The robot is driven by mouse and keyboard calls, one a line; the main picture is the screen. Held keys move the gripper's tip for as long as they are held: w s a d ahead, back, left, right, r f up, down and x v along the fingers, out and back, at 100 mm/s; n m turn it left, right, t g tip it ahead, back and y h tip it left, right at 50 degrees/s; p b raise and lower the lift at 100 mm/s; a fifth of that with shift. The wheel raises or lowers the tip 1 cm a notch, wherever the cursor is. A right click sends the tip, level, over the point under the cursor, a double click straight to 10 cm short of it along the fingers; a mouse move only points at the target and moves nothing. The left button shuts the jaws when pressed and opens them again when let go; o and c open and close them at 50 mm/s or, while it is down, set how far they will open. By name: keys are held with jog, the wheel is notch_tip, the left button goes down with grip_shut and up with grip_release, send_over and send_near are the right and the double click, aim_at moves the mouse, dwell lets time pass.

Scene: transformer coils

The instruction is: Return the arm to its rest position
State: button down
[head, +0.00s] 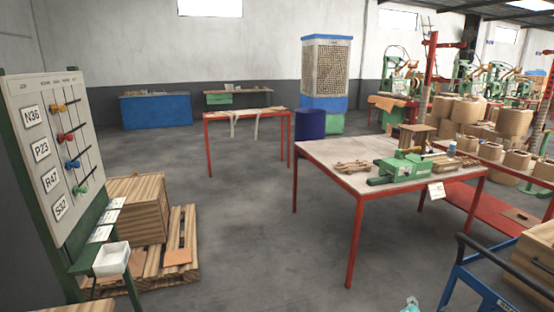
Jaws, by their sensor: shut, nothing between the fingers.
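My gripper does not show in the head view. A small pale and teal piece (411,304) pokes up at the bottom edge, right of the middle; it looks like part of my arm, but too little shows to be sure. The rest of the arm is out of the frame, so its pose is hidden.
A red-legged table (318,150) with a green vise (400,167) stands right of the middle. A blue cart (475,282) is at the lower right. A peg board (52,150) and wooden crate (136,208) are at the left. The grey floor (265,240) between is clear.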

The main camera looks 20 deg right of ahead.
jog(key=s+a+f+m+t+y, duration=0.1)
jog(key=s+a+f+m+y, duration=0.15)
jog(key=s+a, duration=0.55)
jog(key=s+a+f+m+t+y, duration=0.1)
jog(key=s+a+f+m+t, duration=0.15)
jog(key=a, duration=0.85)
jog(key=s+a+f+m+y, duration=0.25)
jog(key=s+a, duration=0.35)
jog(key=a, duration=0.4)
jog(key=s+a+r+m+y, duration=0.1)
jog(key=s+a+r+m, duration=0.2)
jog(key=s, duration=0.4)
jog(key=s+a+r+m+t+y, duration=0.1)
jog(key=s+a+r+m+y, duration=0.1)
jog(key=s+a+r, duration=0.3)
jog(key=s+a+r+m+y, duration=0.1)
jog(key=s+a+r+m, duration=0.4)
jog(key=s, duration=0.5)
jog(key=shift+s+t+y, duration=0.35)
jog(key=shift+s+y, duration=0.05)
